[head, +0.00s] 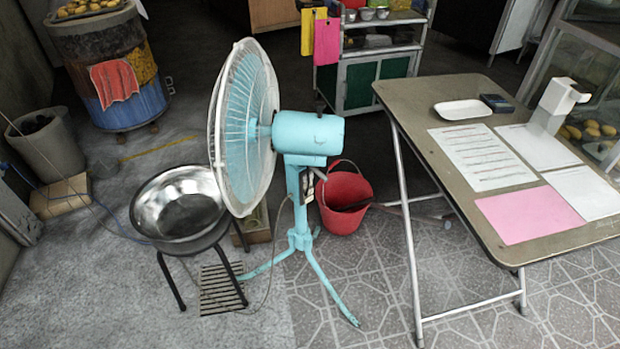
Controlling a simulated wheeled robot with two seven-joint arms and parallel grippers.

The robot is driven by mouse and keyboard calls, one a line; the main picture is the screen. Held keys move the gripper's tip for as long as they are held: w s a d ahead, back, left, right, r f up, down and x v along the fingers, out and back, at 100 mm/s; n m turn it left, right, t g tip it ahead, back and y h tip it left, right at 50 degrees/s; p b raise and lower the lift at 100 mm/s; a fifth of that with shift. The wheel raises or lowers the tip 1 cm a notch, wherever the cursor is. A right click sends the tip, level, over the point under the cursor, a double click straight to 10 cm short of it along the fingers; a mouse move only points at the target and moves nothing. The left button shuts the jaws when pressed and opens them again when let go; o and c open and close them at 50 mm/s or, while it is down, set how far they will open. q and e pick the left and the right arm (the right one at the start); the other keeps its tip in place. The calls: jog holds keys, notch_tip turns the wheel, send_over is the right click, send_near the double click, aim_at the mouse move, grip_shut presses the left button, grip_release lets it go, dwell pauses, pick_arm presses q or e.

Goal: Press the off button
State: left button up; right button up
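A light blue standing fan (309,131) is in the middle of the head view, its round caged head facing left. A small dark and pale panel (308,185) sits on its post under the motor. It may hold the buttons, but it is too small for me to tell an off button. A barrel oven (113,65) with a blue lower part stands at the back left, a red cloth hanging on it. Neither of my grippers is in view.
A metal bowl (180,203) rests on a black-legged stool left of the fan. A red bucket (345,198) stands right behind the post. A folding table (440,102) with papers and a tray fills the right. A cable lies near the fan's feet. Patterned floor in front is clear.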

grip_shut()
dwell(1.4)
